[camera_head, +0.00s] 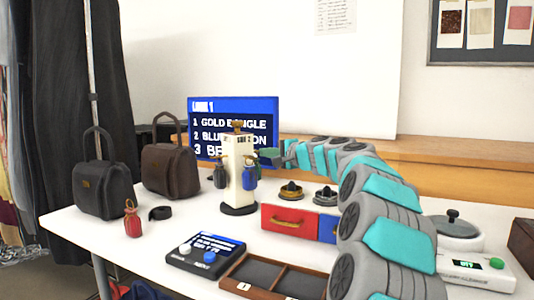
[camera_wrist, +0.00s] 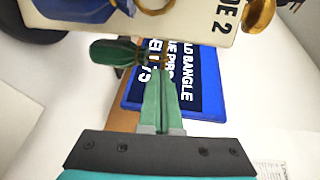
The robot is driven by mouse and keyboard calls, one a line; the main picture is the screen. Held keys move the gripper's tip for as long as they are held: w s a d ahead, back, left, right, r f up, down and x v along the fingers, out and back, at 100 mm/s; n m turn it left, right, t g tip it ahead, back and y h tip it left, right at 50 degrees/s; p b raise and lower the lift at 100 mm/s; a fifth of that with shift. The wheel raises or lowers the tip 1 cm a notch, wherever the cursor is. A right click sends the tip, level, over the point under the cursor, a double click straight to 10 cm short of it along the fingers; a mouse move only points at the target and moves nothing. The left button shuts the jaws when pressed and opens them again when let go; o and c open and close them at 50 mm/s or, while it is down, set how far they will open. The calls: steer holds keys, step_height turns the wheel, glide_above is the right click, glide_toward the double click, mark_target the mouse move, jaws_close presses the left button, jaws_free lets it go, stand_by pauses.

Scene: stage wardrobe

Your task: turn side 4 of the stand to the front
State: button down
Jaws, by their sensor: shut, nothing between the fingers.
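The stand (camera_head: 236,190) is a cream upright post on a dark round base, with a dark grey pouch (camera_head: 220,176) on its left and a blue pouch (camera_head: 250,179) on its right. The small label near its top is unreadable in the head view. In the wrist view, part of the stand (camera_wrist: 195,25) crosses the top, and a partly cut-off label ends in "DE 2". A dark green pouch (camera_wrist: 116,52) lies at the tips of my gripper (camera_wrist: 160,75). The fingers are shut with nothing between them; whether they touch the pouch is unclear.
A blue screen (camera_head: 267,105) stands behind the stand. Two dark bags (camera_head: 103,190) (camera_head: 170,170) are at left. A drawer box (camera_head: 288,222), a control panel (camera_head: 204,252) and a brown two-part tray (camera_head: 270,276) are in front and right. My arm crosses the right side.

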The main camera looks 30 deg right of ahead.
steer(key=shift+w+d+y, duration=0.15)
steer(key=shift+w+y, duration=0.1)
steer(key=shift+y, duration=0.05)
steer(key=w+a+n+g+y+p, duration=0.1)
steer(key=w+n+y+p, duration=0.1)
steer(key=w+p, duration=0.4)
steer(key=shift+w+y+p, duration=0.35)
steer(key=shift+w+y, duration=0.15)
steer(key=shift+w, duration=0.15)
stand_by(0.5)
steer(key=shift+w+a, duration=0.1)
stand_by(0.5)
